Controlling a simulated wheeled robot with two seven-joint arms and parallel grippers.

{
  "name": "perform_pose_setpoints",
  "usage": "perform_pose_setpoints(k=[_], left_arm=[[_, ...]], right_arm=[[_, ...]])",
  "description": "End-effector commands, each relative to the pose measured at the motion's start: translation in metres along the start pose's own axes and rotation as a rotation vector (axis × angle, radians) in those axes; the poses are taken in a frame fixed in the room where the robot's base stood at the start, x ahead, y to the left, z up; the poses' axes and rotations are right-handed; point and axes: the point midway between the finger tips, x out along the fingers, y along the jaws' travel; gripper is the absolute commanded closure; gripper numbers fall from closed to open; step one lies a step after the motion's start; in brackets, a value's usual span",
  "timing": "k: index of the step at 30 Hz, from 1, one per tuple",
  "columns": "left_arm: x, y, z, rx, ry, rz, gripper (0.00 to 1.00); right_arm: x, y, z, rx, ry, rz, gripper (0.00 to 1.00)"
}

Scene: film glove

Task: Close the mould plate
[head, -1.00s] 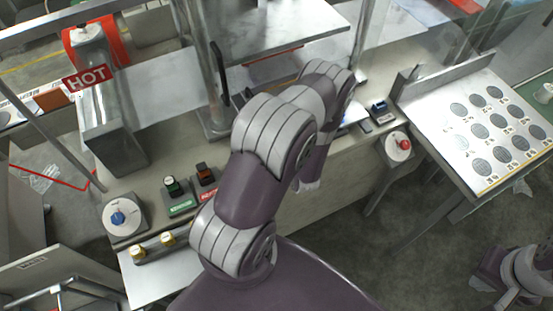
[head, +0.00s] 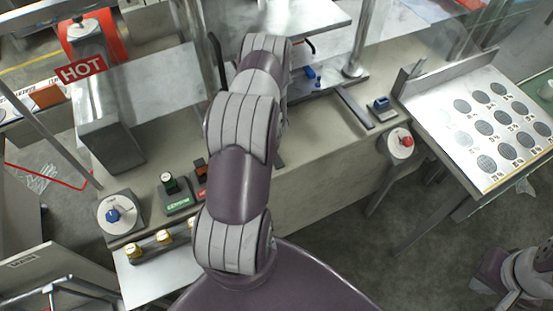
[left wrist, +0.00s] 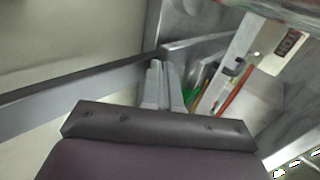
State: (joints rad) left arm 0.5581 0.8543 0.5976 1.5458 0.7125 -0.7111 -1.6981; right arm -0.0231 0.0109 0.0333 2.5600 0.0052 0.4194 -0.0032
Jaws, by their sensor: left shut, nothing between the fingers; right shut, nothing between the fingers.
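A silver plate (head: 325,14) of the press shows at the top middle in the head view. I cannot tell for certain that it is the mould plate. A blue handle-like part (head: 312,76) lies below it, beside a metal post. My left arm reaches up the middle of the head view and hides part of the press; its gripper is hidden there. In the left wrist view my left gripper (left wrist: 160,82) is shut and empty, beside a long grey metal edge. My right gripper (head: 480,287) is low at the right edge of the head view, shut and empty, away from the press.
A HOT sign (head: 82,69) stands at the upper left. A red stop button (head: 407,141) and a tray with dark discs (head: 440,100) are on the right. Open floor lies below.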

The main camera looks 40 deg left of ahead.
Motion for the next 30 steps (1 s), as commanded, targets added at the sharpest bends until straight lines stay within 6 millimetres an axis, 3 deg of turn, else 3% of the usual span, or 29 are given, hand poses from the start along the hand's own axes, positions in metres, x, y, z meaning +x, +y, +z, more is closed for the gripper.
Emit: perform_pose_setpoints(k=[4,12,30], left_arm=[[0.024,-0.018,0.0,-0.001,0.0,-0.001,1.0],[0.046,-0.041,0.0,0.001,0.0,0.001,1.0],[0.052,-0.048,0.0,0.001,0.0,0.001,1.0]], right_arm=[[0.009,0.0,0.001,0.0,0.0,0.0,1.0],[0.014,0.0,0.002,0.0,0.0,0.0,1.0],[0.015,0.0,0.002,0.0,0.0,0.0,1.0]])
